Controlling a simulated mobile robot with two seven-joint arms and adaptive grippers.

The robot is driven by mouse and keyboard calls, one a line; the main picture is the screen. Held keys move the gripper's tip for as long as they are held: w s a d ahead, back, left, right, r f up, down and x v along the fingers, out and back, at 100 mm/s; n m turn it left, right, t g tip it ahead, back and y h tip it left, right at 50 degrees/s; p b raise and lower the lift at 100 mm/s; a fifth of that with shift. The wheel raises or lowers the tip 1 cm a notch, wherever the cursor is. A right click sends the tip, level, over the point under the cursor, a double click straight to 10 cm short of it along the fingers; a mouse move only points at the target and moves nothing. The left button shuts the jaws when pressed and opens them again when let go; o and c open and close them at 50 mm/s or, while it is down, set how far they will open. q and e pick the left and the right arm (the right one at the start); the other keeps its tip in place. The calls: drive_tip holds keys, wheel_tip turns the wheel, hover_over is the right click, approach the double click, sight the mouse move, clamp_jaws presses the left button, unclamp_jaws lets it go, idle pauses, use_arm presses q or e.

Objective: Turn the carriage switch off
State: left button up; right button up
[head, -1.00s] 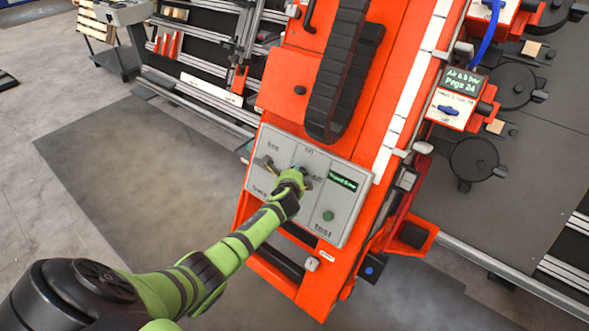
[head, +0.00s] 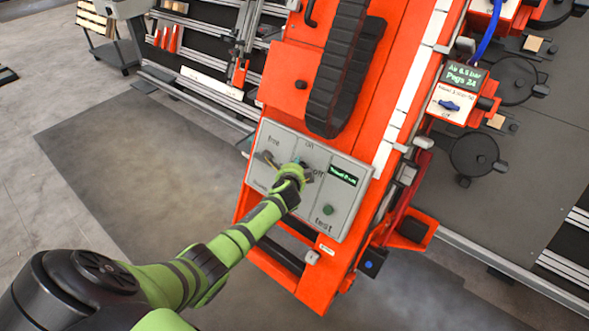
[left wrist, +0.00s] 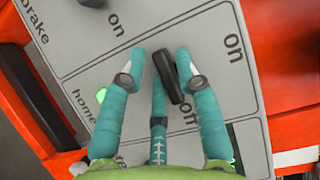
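The carriage switch is a dark lever (left wrist: 174,78) on the grey control panel (head: 345,212), with "on" and "off" lettered beside it. In the left wrist view its lower end lies close to "off"; I cannot tell for sure how it is set. My left gripper (left wrist: 162,62) has its teal fingers apart, with the lever between them and close to the right-hand finger. Whether they touch is unclear. In the head view my left gripper (head: 303,167) is at the panel's middle and hides most of the switch. My right gripper is not in view.
A second lever (head: 268,159) sits on the panel's left part, close to the gripper. The orange gantry (head: 288,70) with a black cable chain (head: 345,70) rises behind.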

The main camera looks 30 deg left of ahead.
use_arm(q)
drive_tip(key=v, duration=1.2)
drive_tip(key=shift+a, duration=0.1)
